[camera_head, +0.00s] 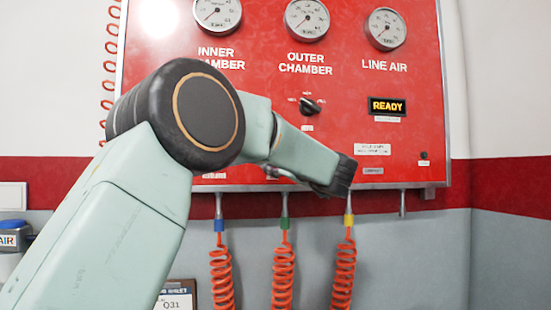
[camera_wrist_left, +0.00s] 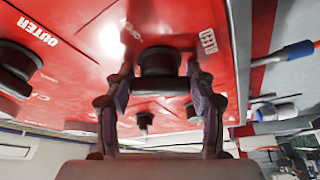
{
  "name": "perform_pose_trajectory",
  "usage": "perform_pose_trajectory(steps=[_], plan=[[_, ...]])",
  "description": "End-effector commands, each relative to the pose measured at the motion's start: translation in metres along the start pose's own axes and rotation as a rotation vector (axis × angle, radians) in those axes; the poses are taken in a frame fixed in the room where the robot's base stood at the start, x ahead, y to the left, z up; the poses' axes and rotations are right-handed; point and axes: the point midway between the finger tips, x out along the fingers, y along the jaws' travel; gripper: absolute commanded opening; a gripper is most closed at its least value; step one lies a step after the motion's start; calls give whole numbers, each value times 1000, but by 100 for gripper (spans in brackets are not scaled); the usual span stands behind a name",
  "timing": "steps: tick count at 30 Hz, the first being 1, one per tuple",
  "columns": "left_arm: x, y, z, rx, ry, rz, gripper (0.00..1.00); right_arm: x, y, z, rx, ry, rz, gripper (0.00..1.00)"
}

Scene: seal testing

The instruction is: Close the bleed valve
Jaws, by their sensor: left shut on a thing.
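The bleed valve is a dark round knob (camera_wrist_left: 160,62) on the red panel, beside a white BLEED label (camera_wrist_left: 208,42) in the left wrist view. My left gripper (camera_wrist_left: 159,72) has one finger on each side of this knob and is shut on it. The angle of the knob is hard to tell. In the head view my left arm reaches in from the left to the panel's lower edge, and the arm hides the knob and most of the gripper. My right gripper is in neither view.
The red panel (camera_head: 340,95) carries three gauges, a black selector knob (camera_head: 310,106) and a lit READY display (camera_head: 387,106). Coiled orange hoses (camera_head: 283,270) hang below it. Another dark knob (camera_wrist_left: 18,62) sits near the OUTER label in the wrist view.

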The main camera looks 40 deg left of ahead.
Motion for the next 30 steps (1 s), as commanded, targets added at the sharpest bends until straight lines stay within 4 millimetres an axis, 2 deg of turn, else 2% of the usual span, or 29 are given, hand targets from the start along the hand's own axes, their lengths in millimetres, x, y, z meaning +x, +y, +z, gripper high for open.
perform_pose_trajectory(steps=[15,30], plan=[[-1,-2,1,-365,0,-158,24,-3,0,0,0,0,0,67],[-1,-4,2,-476,1,-208,24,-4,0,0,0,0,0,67]])
